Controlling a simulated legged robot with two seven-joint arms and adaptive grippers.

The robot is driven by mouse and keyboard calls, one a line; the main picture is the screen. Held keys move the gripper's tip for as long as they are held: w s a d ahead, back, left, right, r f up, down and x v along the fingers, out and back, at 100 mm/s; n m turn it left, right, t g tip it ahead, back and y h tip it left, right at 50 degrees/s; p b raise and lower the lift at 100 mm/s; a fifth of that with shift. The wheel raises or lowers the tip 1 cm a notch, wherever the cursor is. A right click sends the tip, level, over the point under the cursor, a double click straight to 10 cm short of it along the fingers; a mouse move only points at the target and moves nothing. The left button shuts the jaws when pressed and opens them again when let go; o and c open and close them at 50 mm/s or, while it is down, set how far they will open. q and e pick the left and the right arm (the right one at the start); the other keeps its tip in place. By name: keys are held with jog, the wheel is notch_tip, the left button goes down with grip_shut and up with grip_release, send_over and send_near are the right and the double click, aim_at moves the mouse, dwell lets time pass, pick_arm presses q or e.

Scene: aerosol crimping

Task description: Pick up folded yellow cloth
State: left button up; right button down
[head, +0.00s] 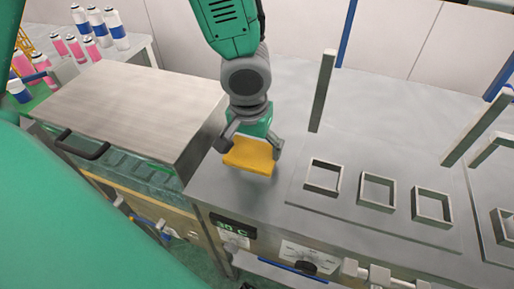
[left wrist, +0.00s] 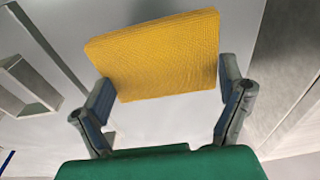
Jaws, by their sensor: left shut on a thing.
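The folded yellow cloth (head: 250,156) is between the fingers of my left gripper (head: 252,146) in the head view, over the metal bench top near its front left part. In the left wrist view the cloth (left wrist: 158,55) spans between the two fingertips of my left gripper (left wrist: 165,95), which is shut on it. The cloth looks flat and thick, like a pad. I cannot tell for sure whether its underside touches the bench. My right gripper is not in view.
The metal bench (head: 300,110) has several square frames (head: 323,177) to the right and upright posts (head: 322,90) behind them. A metal box lid with a dark handle (head: 82,146) is at left. Pink and blue-white cans (head: 117,30) stand at the back left. Bench top around the cloth is clear.

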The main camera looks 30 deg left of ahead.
aim_at(250, 148)
pick_arm(q)
notch_tip(250, 148, up, 2)
jog(key=shift+a+p, duration=0.1)
jog(key=shift+p, duration=0.2)
jog(key=c, duration=1)
jog(key=r, duration=0.2)
jog(key=r+p, duration=0.1)
jog(key=r, duration=0.3)
jog(key=shift+a+p, duration=0.3)
jog(key=shift+a, duration=0.05)
grip_shut()
jog(key=shift+d+r, duration=0.1)
jog(key=shift+r, duration=0.25)
jog(key=shift+w+d+r, duration=0.1)
jog(key=shift+d+r, duration=0.05)
jog(key=shift+d, duration=0.25)
jog(key=o, duration=1.4)
grip_release()
jog(key=shift+a, duration=0.1)
jog(key=shift+o, duration=1.4)
jog(key=shift+a, duration=0.25)
